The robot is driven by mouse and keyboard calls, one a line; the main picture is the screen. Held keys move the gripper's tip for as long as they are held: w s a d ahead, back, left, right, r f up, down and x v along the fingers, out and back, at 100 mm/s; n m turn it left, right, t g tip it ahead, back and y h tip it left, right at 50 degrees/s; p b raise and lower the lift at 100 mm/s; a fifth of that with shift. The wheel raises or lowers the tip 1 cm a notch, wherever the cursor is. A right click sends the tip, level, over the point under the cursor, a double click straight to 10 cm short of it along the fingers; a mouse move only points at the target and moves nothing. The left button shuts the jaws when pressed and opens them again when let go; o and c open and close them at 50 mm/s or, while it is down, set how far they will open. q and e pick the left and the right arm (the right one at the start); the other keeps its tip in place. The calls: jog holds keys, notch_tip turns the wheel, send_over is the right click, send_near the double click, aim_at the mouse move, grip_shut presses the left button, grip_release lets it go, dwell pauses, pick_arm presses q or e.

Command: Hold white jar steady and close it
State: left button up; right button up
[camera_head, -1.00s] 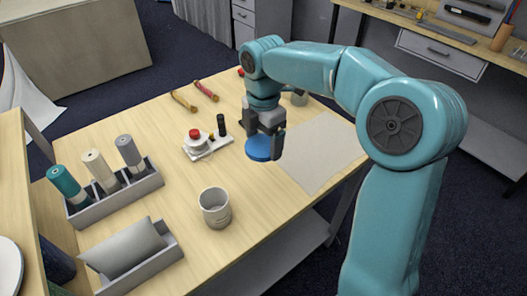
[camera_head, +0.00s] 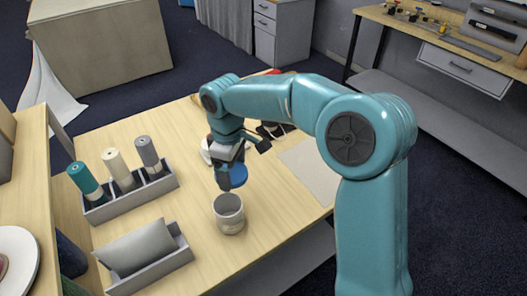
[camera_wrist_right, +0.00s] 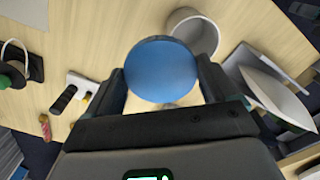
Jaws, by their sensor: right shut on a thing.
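The white jar (camera_head: 229,220) stands upright and open on the wooden table, and I can see into its empty-looking mouth. It also shows in the wrist view (camera_wrist_right: 205,36), partly behind the lid. My right gripper (camera_head: 229,172) is shut on a round blue lid (camera_head: 238,177) and holds it above the table, just behind the jar and apart from it. In the wrist view the lid (camera_wrist_right: 162,70) sits between the two fingers and overlaps the jar's edge. My left gripper is not in view, and nothing holds the jar.
A grey rack (camera_head: 130,203) with several spools stands left of the jar. A grey tray (camera_head: 150,275) with a grey slab is at the front left. A pale mat (camera_head: 312,172) lies to the right. Small tools behind are partly hidden by my arm.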

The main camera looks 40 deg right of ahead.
jog(key=w+a+f+m, duration=0.1)
jog(key=a+f+m, duration=0.2)
jog(key=a+m, duration=0.3)
jog(key=shift+w+a+f, duration=0.2)
jog(key=shift+w+a, duration=0.15)
jog(key=shift+a, duration=0.15)
jog(key=shift+d, duration=0.1)
